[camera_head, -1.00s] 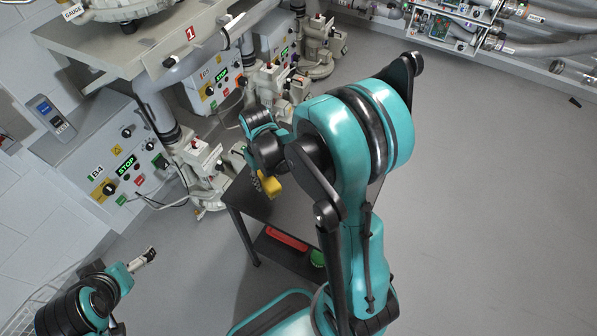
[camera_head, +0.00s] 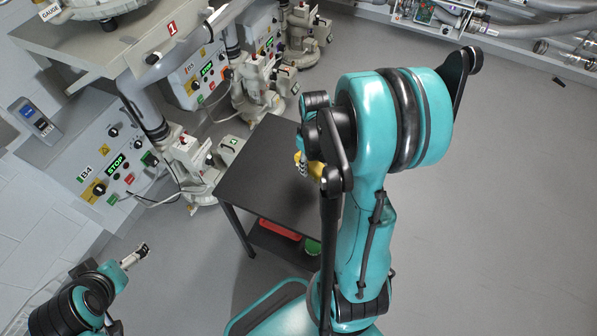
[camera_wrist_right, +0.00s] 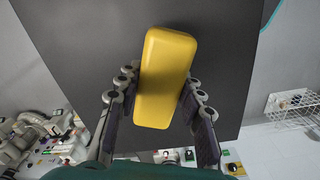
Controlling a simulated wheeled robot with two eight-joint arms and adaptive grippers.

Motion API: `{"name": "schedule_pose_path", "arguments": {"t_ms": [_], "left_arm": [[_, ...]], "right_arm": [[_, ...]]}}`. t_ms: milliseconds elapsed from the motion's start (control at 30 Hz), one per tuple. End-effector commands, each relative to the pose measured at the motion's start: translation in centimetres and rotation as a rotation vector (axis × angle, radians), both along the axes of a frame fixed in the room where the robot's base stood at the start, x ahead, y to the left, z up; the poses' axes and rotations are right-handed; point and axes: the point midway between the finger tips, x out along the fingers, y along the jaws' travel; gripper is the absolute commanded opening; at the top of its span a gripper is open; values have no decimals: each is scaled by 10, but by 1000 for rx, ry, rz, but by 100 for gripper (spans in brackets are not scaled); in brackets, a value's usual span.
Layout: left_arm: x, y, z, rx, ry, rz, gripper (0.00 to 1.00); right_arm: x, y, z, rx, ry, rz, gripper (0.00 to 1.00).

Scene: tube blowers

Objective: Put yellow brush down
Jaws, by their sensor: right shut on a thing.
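The yellow brush (camera_wrist_right: 168,75) sits between the fingers of my right gripper (camera_wrist_right: 160,95) in the right wrist view, and the gripper is shut on it. Only its smooth yellow block shows there; bristles are hidden. In the head view, a part of the yellow brush (camera_head: 315,169) shows beside the right gripper (camera_head: 304,163), above the dark table (camera_head: 255,165). The gap between brush and tabletop cannot be told. My left gripper (camera_head: 136,256) is at the lower left, away from the table, with no object visible in it; its jaw state is unclear.
Below the tabletop, a shelf holds a red tray (camera_head: 280,229) and a green item (camera_head: 313,246). Blower machines with control panels (camera_head: 116,165) stand left of and behind the table. A wire rack (camera_wrist_right: 294,112) shows in the right wrist view.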

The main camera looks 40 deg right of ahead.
Motion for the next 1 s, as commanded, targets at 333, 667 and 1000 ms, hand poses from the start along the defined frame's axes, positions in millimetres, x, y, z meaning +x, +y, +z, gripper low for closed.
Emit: {"name": "schedule_pose_path", "arguments": {"t_ms": [333, 667, 1000], "left_arm": [[0, 0, -15, 0, 0, 0, 100], [0, 0, -33, 0, 0, 0, 100], [0, 0, -35, 0, 0, 0, 100]], "right_arm": [[43, 15, -28, 0, 0, 0, 2], [43, 15, -68, 0, 0, -1, 2], [43, 15, -70, 0, 0, -1, 2]]}}
